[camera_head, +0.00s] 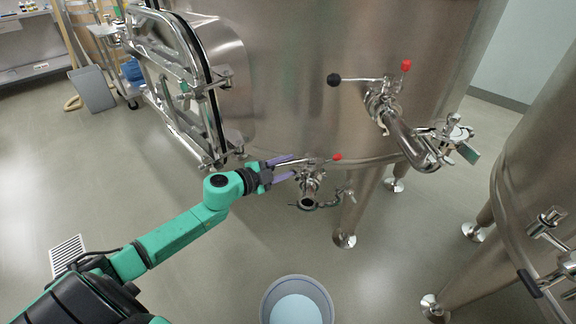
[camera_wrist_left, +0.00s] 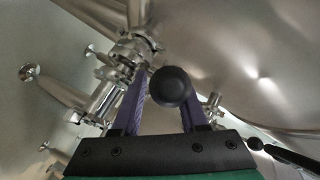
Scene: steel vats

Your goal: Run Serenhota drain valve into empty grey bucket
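The grey bucket (camera_head: 266,303) stands on the floor at the bottom centre, with a pale blue disc inside. My right gripper is not in view.
A higher pipe valve (camera_head: 383,104) with a black-knobbed lever (camera_head: 334,80) projects from the vat. A round hatch frame (camera_head: 185,80) stands out at left. Vat legs (camera_head: 350,215) stand right of the drain valve. Another vat (camera_head: 545,160) fills the right edge. Open floor surrounds the bucket.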

